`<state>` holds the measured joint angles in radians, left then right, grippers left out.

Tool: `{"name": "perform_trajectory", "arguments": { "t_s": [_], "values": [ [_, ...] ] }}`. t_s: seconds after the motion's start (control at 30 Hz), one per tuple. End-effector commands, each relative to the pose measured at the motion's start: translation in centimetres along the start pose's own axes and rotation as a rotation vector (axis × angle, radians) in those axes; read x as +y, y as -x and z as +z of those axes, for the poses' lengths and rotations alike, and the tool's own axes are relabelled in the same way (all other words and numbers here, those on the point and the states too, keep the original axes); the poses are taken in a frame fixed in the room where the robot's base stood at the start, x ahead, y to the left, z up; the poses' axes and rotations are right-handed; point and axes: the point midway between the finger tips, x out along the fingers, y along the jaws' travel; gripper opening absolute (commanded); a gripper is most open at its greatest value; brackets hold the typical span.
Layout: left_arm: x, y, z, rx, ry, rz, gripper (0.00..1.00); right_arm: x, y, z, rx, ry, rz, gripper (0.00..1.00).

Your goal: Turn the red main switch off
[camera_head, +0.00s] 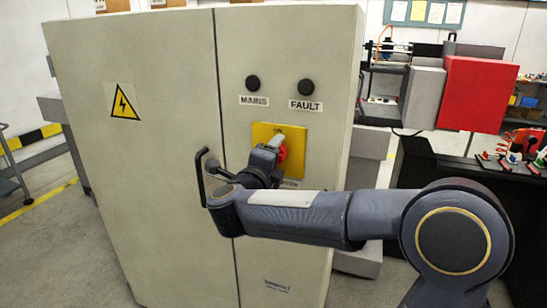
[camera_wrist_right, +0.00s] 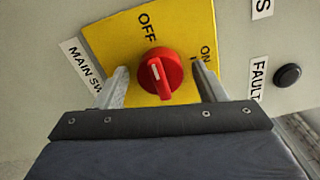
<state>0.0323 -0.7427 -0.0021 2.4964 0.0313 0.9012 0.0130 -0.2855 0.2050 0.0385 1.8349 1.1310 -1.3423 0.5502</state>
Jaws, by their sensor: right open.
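The red main switch (camera_wrist_right: 160,75) is a round knob on a yellow plate (camera_wrist_right: 125,40) marked OFF and ON. Its white line runs roughly along the direction of the OFF lettering, away from ON. In the head view the knob (camera_head: 282,153) shows partly behind my right gripper (camera_head: 276,147), on the cabinet's right-hand panel. In the wrist view my right gripper (camera_wrist_right: 160,82) is open, with one finger on each side of the knob. Small gaps show between fingers and knob. My left gripper is not in view.
The grey cabinet (camera_head: 150,180) has a black door handle (camera_head: 202,175) close left of my right wrist. The MAINS (camera_head: 252,83) and FAULT (camera_head: 307,87) lamps sit above the plate. A machine with a red box (camera_head: 478,95) stands at right.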

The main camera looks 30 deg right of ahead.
Motion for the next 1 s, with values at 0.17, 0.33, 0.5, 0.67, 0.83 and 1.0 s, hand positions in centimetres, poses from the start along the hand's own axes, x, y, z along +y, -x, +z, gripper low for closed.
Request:
{"name": "perform_trajectory", "arguments": {
  "t_s": [0.17, 0.33, 0.5, 0.67, 0.83, 1.0],
  "values": [
    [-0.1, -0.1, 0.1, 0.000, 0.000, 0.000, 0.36, 0.0, 0.7, 0.0, -0.001, -0.002, 0.000, 0.64],
    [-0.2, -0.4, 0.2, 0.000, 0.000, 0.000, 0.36, 0.1, 3.5, 0.1, -0.004, -0.001, 0.000, 0.64],
    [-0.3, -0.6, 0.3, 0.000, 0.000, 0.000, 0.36, 0.1, 6.2, 0.1, -0.004, -0.001, 0.001, 0.64],
    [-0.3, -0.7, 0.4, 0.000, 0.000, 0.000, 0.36, 0.0, 7.6, 0.0, -0.001, 0.000, 0.000, 0.64],
    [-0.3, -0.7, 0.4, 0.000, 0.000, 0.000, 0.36, 0.0, 7.9, 0.0, 0.000, 0.001, 0.000, 0.64],
    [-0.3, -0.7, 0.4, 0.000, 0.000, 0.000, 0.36, 0.0, 7.8, 0.0, 0.000, 0.000, 0.000, 0.64]
  ]
}}
